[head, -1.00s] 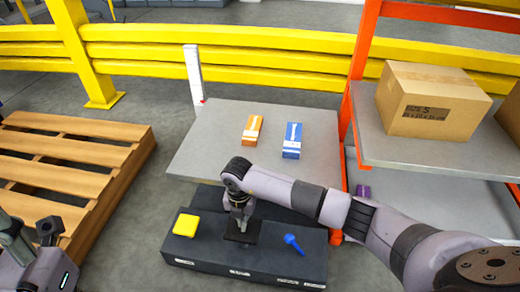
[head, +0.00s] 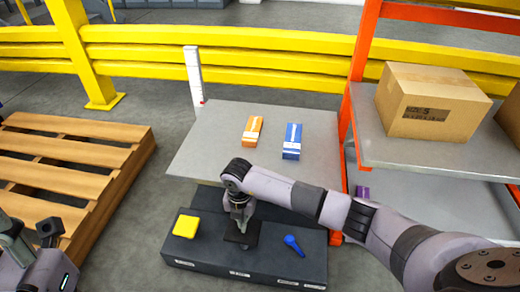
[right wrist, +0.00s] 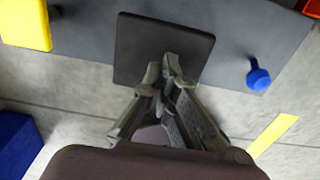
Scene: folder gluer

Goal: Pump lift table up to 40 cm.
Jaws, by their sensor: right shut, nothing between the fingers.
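The lift table has a grey top (head: 205,150) with an orange-and-white box (head: 252,129) and a blue-and-white box (head: 292,141) on it. Its dark base (head: 225,267) carries a yellow pad (head: 186,226), a black square pedal (head: 241,236) in the middle and a blue lever (head: 293,244) at right. My right gripper (head: 240,222) is shut and empty, pointing down over the black pedal. In the right wrist view the fingertips (right wrist: 170,68) overlap the black plate (right wrist: 140,40); contact is unclear. My left gripper (head: 48,232) is partly visible at lower left, its jaws unclear.
A white post scale (head: 194,72) with a red mark stands behind the table top. A wooden pallet (head: 80,148) lies at left. An orange rack (head: 360,80) with a cardboard box (head: 430,102) stands at right. A yellow guard rail (head: 240,55) runs behind.

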